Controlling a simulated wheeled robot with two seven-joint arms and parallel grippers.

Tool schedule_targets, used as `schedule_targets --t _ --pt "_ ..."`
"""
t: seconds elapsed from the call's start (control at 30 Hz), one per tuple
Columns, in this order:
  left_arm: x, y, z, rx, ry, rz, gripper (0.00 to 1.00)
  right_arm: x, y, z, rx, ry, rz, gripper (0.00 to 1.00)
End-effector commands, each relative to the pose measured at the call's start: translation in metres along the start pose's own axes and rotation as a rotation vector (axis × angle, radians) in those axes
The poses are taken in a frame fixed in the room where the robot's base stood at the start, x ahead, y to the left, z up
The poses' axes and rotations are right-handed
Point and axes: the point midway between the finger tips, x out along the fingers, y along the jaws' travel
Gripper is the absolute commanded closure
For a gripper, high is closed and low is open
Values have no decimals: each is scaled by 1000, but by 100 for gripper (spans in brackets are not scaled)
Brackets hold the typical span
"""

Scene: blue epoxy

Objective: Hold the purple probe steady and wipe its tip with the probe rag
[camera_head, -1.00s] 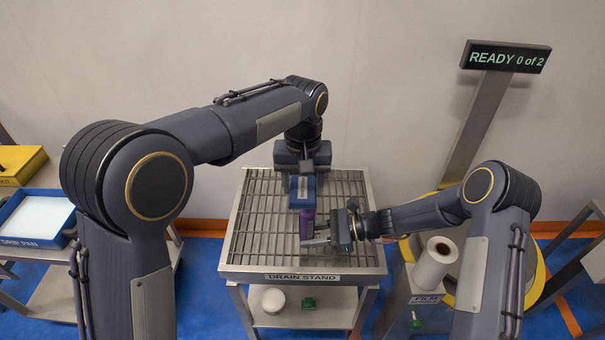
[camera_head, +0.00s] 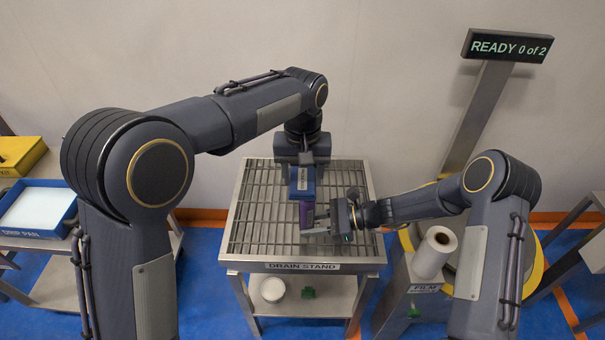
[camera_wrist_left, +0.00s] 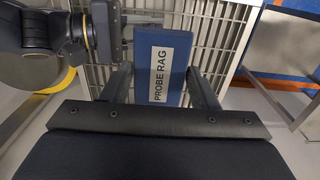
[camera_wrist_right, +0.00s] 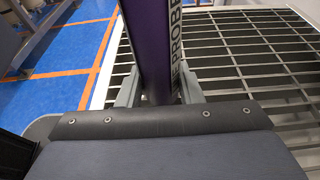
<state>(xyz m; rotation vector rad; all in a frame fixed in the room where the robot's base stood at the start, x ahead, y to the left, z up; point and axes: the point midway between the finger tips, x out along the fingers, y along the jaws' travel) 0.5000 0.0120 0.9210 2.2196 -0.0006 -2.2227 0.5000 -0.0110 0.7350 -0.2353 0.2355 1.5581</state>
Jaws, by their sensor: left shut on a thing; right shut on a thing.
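The purple probe (camera_head: 307,213) is held over the drain stand, and its side also fills the top of the right wrist view (camera_wrist_right: 148,45). My right gripper (camera_head: 318,227) is shut on it from the right. The blue probe rag block (camera_head: 302,186), labelled PROBE RAG, is above the probe in the head view. My left gripper (camera_head: 305,165) is shut on the rag, which shows between its fingers in the left wrist view (camera_wrist_left: 161,65). The rag overlaps the probe's upper end in the head view; I cannot tell whether they touch. The probe's tip is not clearly visible.
The slatted drain stand (camera_head: 250,215) is below both grippers. A film roll (camera_head: 436,250) stands on its right, under a sign (camera_head: 508,46) reading READY 0 of 2. A blue drip pan (camera_head: 38,233) and yellow box (camera_head: 22,155) are at the left.

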Motion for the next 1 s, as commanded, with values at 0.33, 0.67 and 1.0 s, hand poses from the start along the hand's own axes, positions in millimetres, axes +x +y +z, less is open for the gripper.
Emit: schedule_targets --t 0.33,0.67,1.0 --pt "6 0 0 0 -1 -1 65 0 0 0 0 0 0 100" --pt "13 0 0 0 0 0 65 0 0 0 0 0 0 100" --pt "20 0 0 0 -1 -1 65 0 0 0 0 0 0 100"
